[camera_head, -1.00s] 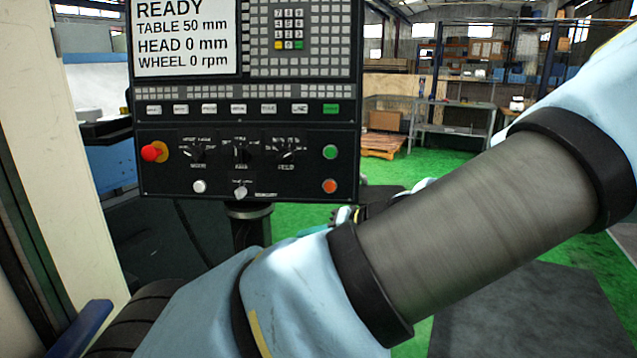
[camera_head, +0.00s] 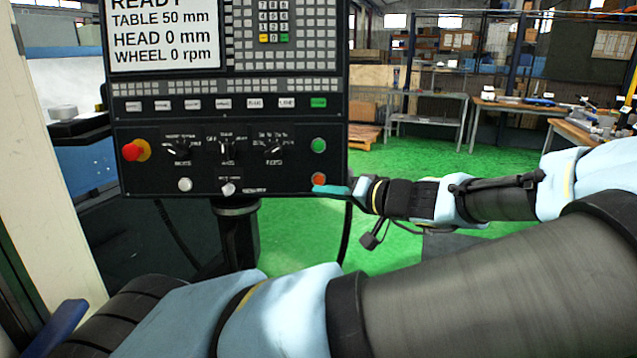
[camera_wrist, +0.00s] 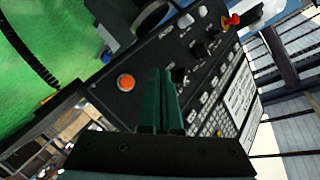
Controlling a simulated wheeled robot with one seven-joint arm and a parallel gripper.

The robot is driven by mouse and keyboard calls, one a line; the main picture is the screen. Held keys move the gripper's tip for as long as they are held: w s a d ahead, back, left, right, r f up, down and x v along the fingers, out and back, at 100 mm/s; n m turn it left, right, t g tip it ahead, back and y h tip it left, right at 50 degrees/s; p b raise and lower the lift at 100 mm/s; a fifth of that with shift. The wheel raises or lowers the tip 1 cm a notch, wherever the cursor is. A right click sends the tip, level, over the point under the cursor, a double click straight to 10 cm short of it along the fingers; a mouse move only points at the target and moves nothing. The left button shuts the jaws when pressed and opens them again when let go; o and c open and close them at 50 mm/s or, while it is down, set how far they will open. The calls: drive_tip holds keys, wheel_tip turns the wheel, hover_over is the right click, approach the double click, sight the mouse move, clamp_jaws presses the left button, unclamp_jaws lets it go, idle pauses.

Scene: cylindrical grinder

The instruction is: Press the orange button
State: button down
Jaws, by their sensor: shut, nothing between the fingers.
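The orange button (camera_head: 319,179) is at the lower right corner of the black control panel (camera_head: 240,120), below a green button (camera_head: 319,145). My gripper (camera_head: 322,189) is shut and empty, its teal fingertips at the panel's lower right corner, just under the orange button in the head view and overlapping its lower edge. In the wrist view the orange button (camera_wrist: 126,82) shows whole, to the left of the shut dark green fingers (camera_wrist: 161,72). The fingertips look apart from the button there; I cannot tell whether they touch the panel.
A red emergency knob (camera_head: 133,152) and several rotary switches are on the same panel. A white knob (camera_head: 228,188) is low on the panel. Shelves and workbenches (camera_head: 427,110) stand far behind on green floor.

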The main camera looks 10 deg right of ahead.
drive_tip(key=shift+w+d+f+b, duration=0.15)
drive_tip(key=shift+w+f+b, duration=0.15)
drive_tip(key=shift+w, duration=1)
drive_tip(key=shift+w+d+f+b, duration=0.2)
drive_tip(key=shift+w+b, duration=0.25)
drive_tip(key=shift+w, duration=0.8)
drive_tip(key=shift+w+d+f+b, duration=0.2)
drive_tip(key=shift+w+b, duration=0.15)
drive_tip(key=shift+w, duration=0.95)
drive_tip(key=shift+w+a, duration=0.1)
drive_tip(key=shift+w, duration=0.3)
drive_tip(key=shift+w+f+b, duration=0.15)
drive_tip(key=shift+w+b, duration=0.2)
drive_tip(key=shift+w, duration=0.05)
drive_tip(key=shift+s, duration=0.8)
drive_tip(key=s, duration=0.1)
drive_tip(key=s+p, duration=0.1)
drive_tip(key=s, duration=0.1)
drive_tip(key=s+r, duration=0.1)
drive_tip(key=s, duration=0.1)
drive_tip(key=shift+a+r+p, duration=0.1)
drive_tip(key=shift+a+p, duration=0.2)
